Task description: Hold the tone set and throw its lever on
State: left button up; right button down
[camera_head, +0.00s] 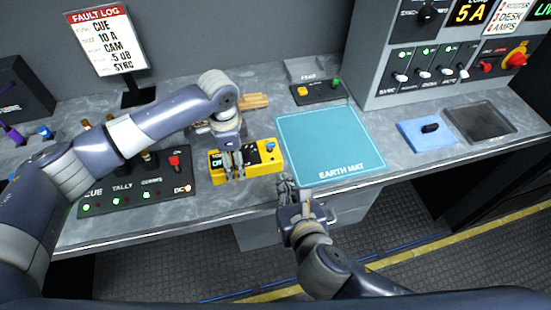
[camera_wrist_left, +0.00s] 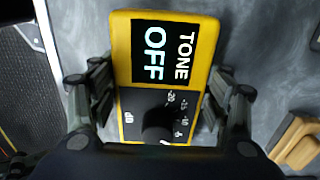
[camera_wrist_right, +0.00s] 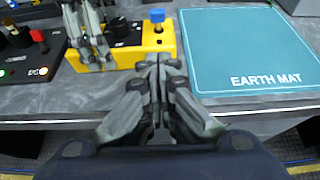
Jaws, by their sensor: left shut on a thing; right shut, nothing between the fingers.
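The tone set (camera_head: 262,170) is a yellow box with a black face, lying on the counter left of the earth mat. Its display reads TONE OFF in the left wrist view (camera_wrist_left: 165,52). My left gripper (camera_head: 233,170) is shut on it from above, one finger on each long side. The set's lever has a blue knob (camera_wrist_right: 157,16) at the right end, also visible in the head view (camera_head: 270,146). My right gripper (camera_head: 287,187) is shut and empty, at the counter's front edge, in front of the tone set's right end and apart from the lever.
The teal earth mat (camera_head: 330,145) lies flat to the right. A switch panel (camera_head: 140,190) with lit green lamps and a red switch stands left of the set. A wooden-handled thing (camera_head: 253,101) lies behind it. A blue pad (camera_head: 427,135) is further right.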

aim_at(271, 150)
pick_arm(q)
jog(key=shift+f, duration=0.1)
pick_arm(e)
jog(key=x, duration=0.5)
jog(key=shift+w+f, duration=0.1)
jog(key=shift+w, duration=0.2)
jog(key=shift+w+a+r, duration=0.15)
jog(key=shift+w+r, duration=0.15)
jog(key=shift+w, duration=0.25)
jog(key=shift+w+a+r, duration=0.15)
jog(key=shift+w+r, duration=0.1)
jog(key=shift+w, duration=0.25)
jog(key=shift+w+a+r, duration=0.15)
jog(key=shift+w+r, duration=0.05)
jog(key=shift+w, duration=0.35)
jog(key=shift+w+r+g, duration=0.15)
jog(key=shift+r+g, duration=0.05)
jog(key=shift+g, duration=0.1)
